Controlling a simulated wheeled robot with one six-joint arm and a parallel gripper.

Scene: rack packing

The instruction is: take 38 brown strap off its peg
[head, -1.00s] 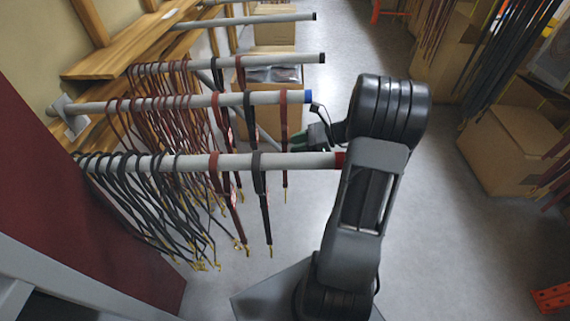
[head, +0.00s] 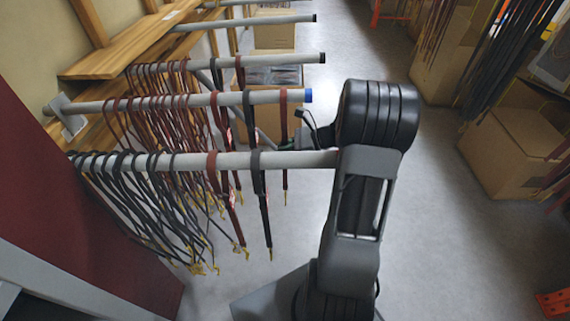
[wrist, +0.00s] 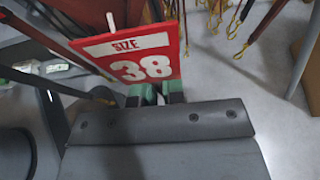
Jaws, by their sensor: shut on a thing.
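A red tag reading SIZE 38 (wrist: 140,55) stands just beyond my fingertips in the wrist view. My gripper is just right of that strap there, largely hidden behind my arm's wrist.
The nearer grey peg (head: 300,159) holds many dark straps and a reddish one; its tip is behind my arm. Further pegs (head: 260,60) lie behind. Cardboard boxes (head: 515,150) stand at right. The floor between is clear.

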